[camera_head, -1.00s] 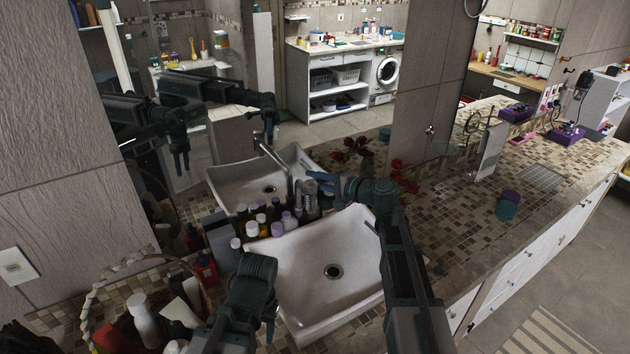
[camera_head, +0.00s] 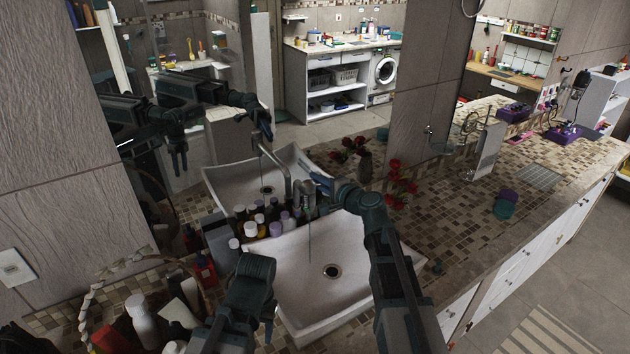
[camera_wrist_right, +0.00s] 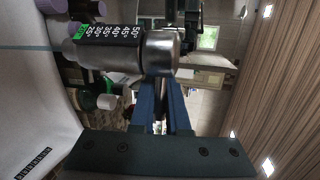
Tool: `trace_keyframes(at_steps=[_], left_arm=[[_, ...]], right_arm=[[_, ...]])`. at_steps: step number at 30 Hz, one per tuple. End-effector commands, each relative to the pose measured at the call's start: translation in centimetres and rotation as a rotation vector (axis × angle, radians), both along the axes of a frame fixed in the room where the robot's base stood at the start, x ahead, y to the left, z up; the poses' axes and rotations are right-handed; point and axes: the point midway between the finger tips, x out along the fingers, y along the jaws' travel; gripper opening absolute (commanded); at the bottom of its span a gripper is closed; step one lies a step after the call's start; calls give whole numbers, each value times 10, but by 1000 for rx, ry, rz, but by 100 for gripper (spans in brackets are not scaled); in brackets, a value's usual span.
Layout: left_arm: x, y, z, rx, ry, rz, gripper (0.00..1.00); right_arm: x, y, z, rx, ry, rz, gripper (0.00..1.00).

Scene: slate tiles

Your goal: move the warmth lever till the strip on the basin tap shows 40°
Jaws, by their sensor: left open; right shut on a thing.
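The basin tap is a chrome cylinder (camera_head: 309,200) above the back of the white basin (camera_head: 330,290). In the right wrist view its dark strip (camera_wrist_right: 110,31) carries figures from 25° to 50°, and the green mark (camera_wrist_right: 82,31) sits at the 25° end. My right gripper (camera_head: 315,176) is at the tap; its blue fingers (camera_wrist_right: 166,88) are shut on the warmth lever beside the round metal end (camera_wrist_right: 160,50). The fingers mostly hide the lever. My left gripper (camera_head: 269,322) is open low over the basin's left side, its fingertips hardly visible.
Several bottles (camera_head: 262,225) crowd the counter left of the tap. A basket of toiletries (camera_head: 145,320) stands at the front left. Red flowers (camera_head: 400,188) are right of my right arm. A mirror behind repeats basin and arms. The tiled counter at right has free room.

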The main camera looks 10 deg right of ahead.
Motion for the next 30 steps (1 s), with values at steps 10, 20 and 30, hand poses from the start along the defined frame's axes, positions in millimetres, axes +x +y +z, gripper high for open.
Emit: trace_keyframes(at_steps=[10,20,30], left_arm=[[0,0,0,0,0,0,50],[0,0,0,0,0,0,50],[0,0,9,0,0,2,50]], right_arm=[[-1,0,0,-2,-1,-16,0],[-1,0,0,-1,0,-15,26],[-38,-18,9,1,0,-19,26]])
